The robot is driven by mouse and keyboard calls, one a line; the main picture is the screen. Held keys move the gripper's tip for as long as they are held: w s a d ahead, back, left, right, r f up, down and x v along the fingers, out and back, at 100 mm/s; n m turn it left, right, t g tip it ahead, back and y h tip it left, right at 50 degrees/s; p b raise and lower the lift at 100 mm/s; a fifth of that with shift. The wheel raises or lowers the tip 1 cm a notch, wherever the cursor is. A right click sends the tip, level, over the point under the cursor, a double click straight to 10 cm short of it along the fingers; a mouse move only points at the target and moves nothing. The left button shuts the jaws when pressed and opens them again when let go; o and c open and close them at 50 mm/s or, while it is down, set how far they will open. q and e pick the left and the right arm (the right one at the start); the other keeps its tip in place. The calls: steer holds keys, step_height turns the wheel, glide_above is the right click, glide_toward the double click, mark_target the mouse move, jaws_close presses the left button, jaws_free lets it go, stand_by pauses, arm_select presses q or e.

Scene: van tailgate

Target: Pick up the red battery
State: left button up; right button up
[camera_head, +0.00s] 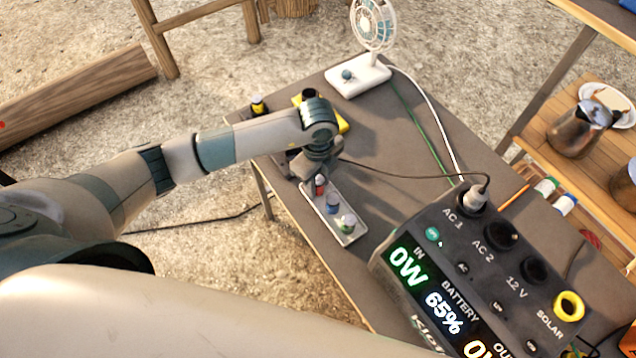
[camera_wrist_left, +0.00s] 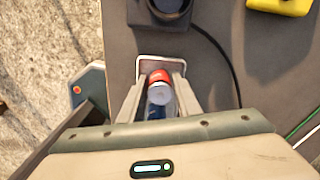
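The red battery (camera_head: 320,183) stands at the far end of a small light tray (camera_head: 354,239), with a blue battery (camera_head: 333,204) and a green one (camera_head: 347,222) in a row nearer me. My left gripper (camera_head: 318,173) is low over that far end. In the left wrist view, the red battery (camera_wrist_left: 159,77) is between the two fingers of the left gripper (camera_wrist_left: 160,80), with narrow gaps seeming to show beside it. The fingers look open around it. The blue battery (camera_wrist_left: 155,112) shows partly below it. My right gripper is not in view.
A power station (camera_head: 440,270) stands right of the tray, with a cable plugged into it. A white fan (camera_head: 365,75) is at the table's far end. A yellow object (camera_wrist_left: 282,5) and a dark object lie just beyond the tray. A shelf with a kettle (camera_head: 578,132) stands right.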

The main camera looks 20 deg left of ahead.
mark_target(321, 180)
arm_select(q)
jaws_close()
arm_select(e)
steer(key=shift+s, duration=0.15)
